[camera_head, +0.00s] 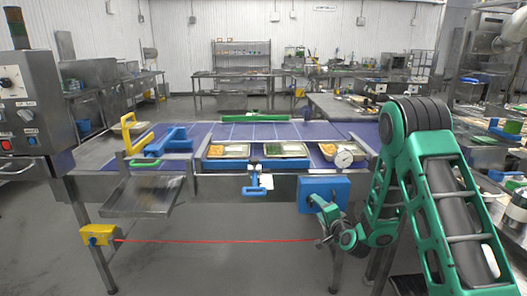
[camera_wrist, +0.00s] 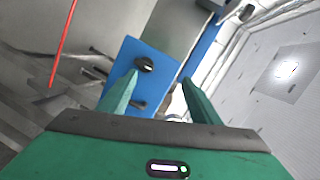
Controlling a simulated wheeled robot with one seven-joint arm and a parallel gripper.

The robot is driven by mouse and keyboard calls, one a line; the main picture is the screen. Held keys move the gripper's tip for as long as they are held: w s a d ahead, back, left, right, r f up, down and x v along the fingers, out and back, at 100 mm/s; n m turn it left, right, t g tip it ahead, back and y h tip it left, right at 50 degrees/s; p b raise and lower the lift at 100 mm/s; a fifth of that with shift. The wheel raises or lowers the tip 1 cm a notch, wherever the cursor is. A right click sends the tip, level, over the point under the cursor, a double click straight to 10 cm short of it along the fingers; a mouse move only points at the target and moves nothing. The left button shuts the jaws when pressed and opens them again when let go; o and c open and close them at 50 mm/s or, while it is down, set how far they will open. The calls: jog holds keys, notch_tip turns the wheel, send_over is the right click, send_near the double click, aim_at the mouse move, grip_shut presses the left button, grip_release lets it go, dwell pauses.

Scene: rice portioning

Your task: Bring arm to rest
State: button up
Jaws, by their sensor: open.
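My green arm reaches down from the right of the head view, and my gripper (camera_head: 317,204) is in front of a blue box (camera_head: 337,184) on the conveyor's front side. In the wrist view my gripper (camera_wrist: 158,78) is open, with its two green fingers apart and nothing held between them. Beyond the fingers is the blue box face (camera_wrist: 129,56) with a black knob (camera_wrist: 145,64). I cannot tell whether a finger touches the box.
A blue conveyor (camera_head: 218,132) carries trays of food (camera_head: 287,149) and a round dial (camera_head: 344,159). A steel chute (camera_head: 139,197) projects at the left. A red line (camera_head: 220,241) runs low from a yellow box (camera_head: 98,235). The floor in front is clear.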

jog(key=s+d+r+n+g+h, duration=0.25)
jog(key=s+d+r+g, duration=0.35)
jog(key=s, duration=0.6)
jog(key=s+d+r+n+g+h, duration=0.1)
jog(key=s+d+r+n+g, duration=0.25)
jog(key=s+d, duration=0.65)
jog(key=s+r+g, duration=0.2)
jog(key=s+g, duration=0.1)
jog(key=s, duration=1.2)
jog(key=s+d+r+g, duration=0.1)
jog(key=s+r+g, duration=0.2)
jog(key=s, duration=1.3)
jog(key=shift+d+y, duration=0.15)
jog(key=shift+y, duration=0.3)
